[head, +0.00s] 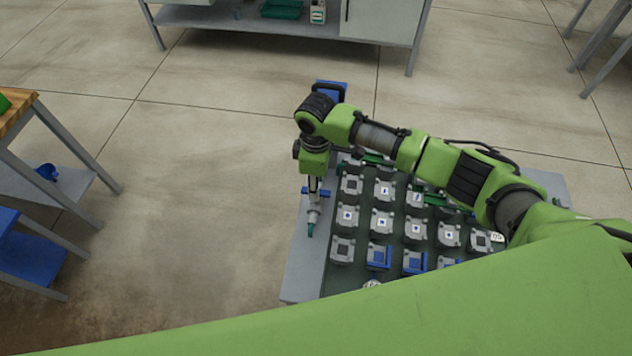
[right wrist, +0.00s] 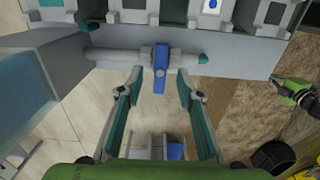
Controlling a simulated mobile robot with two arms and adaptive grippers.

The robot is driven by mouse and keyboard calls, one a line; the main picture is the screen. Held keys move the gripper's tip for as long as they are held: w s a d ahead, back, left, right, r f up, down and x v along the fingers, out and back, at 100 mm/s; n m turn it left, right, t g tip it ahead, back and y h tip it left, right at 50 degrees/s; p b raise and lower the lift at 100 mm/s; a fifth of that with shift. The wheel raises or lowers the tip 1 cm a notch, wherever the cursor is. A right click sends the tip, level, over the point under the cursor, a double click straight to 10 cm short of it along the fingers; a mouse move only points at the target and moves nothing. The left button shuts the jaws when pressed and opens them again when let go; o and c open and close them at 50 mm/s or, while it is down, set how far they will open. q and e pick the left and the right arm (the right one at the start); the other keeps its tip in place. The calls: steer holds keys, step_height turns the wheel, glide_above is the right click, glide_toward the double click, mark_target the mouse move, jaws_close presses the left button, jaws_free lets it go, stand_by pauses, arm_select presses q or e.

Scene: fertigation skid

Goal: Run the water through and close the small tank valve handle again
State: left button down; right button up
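The small valve has a blue handle (right wrist: 161,66) on a grey pipe (right wrist: 115,56) with a green end (right wrist: 203,58), along the side of the grey skid. The handle lies crosswise to the pipe. My right gripper (right wrist: 159,82) is open. Its fingertips stand on either side of the handle's near end, with a gap on both sides. In the head view my right gripper (head: 315,184) points down over the valve and partly hides it; the blue handle (head: 325,191) and the green pipe end (head: 310,231) show. I see no water. My left gripper is not recognisable in either view.
The skid (head: 303,277) carries rows of grey and blue square-topped units (head: 382,221) right of the valve. A wooden-topped table (head: 14,112) and blue shelving (head: 30,258) stand at the left, a bench (head: 285,27) at the back. Open floor lies left of the skid.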

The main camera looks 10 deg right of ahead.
steer(key=shift+f+b, duration=1)
steer(key=shift+f, duration=1.15)
jaws_close()
steer(key=n, duration=0.5)
steer(key=shift+n, duration=0.3)
steer(key=n, duration=0.8)
steer(key=shift+n+b, duration=0.3)
steer(key=shift+b, duration=0.05)
steer(key=n, duration=0.5)
steer(key=shift+b, duration=0.35)
